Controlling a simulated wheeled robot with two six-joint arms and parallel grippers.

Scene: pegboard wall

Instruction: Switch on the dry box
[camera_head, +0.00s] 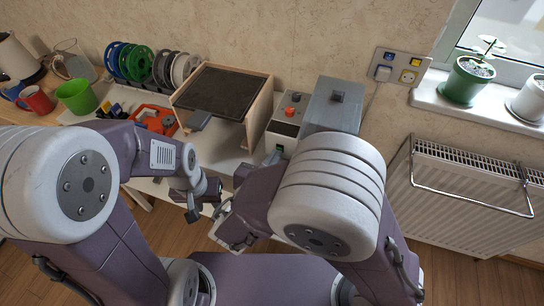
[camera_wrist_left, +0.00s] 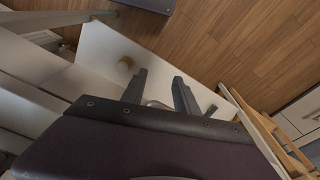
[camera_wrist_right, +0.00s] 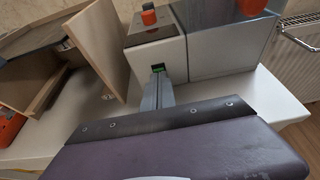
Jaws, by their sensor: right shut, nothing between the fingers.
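The dry box appears to be the grey box (camera_head: 335,103) with a pale control section (camera_head: 283,128) on its left, standing on the white worktop. It also shows in the right wrist view (camera_wrist_right: 222,55). An orange-red knob (camera_wrist_right: 149,16) sits on the control section's top. A small green part (camera_wrist_right: 157,68) shows in a dark recess on its front. My right gripper (camera_wrist_right: 158,82) is shut and empty, its tips at or just before that recess; contact is unclear. My left gripper (camera_wrist_left: 158,88) is open and empty, low at the worktop's front in the head view (camera_head: 193,212).
A wooden holder with a dark top (camera_head: 222,92) stands left of the dry box. An orange tray (camera_head: 155,120), a row of spools (camera_head: 150,65) and mugs are further left. A wall socket panel (camera_head: 398,67) and a radiator (camera_head: 470,190) are at right.

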